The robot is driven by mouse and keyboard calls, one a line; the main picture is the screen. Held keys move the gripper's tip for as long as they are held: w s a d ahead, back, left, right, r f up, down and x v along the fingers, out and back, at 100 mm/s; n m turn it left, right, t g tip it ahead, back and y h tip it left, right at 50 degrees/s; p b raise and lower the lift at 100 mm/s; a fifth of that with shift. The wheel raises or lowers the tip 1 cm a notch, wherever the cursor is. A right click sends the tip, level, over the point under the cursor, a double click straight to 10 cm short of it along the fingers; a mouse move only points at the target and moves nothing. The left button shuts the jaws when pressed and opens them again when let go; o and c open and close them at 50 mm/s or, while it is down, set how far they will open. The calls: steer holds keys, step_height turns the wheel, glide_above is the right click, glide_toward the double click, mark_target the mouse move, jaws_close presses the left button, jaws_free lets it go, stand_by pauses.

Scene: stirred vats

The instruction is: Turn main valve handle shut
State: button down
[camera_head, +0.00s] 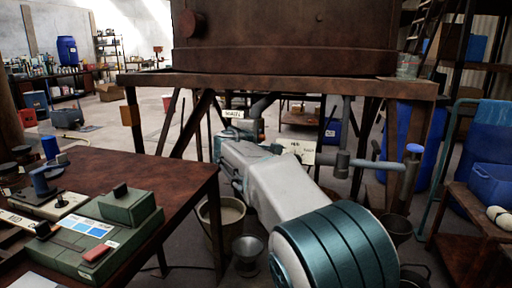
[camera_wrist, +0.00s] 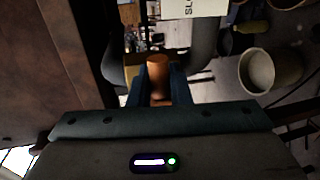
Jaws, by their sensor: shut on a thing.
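The main valve sits under the big rusty vat (camera_head: 285,35), beside a white "MAIN" label (camera_head: 233,114). A grey pipe (camera_head: 262,105) comes down from the vat next to it. My gripper (camera_wrist: 160,90) is at this valve, with its two blue fingers shut on an orange-brown round handle (camera_wrist: 158,68). The handle's end stands out between the fingers; the part they grip is mostly hidden.
A second pipe with a blue-grey lever (camera_head: 375,163) is at the right under the vat frame (camera_head: 290,88). A bucket (camera_head: 221,212) and a funnel (camera_head: 248,250) stand below. A table (camera_head: 165,180) with a green device (camera_head: 110,235) is at the left.

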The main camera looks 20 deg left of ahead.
steer(key=shift+f+m+b, duration=0.1)
steer(key=shift+m+b, duration=0.2)
steer(key=c, duration=1.4)
jaws_free()
steer(key=s+r, duration=0.2)
steer(key=s, duration=1.1)
steer(key=shift+s+r, duration=0.3)
steer(key=shift+r, duration=0.05)
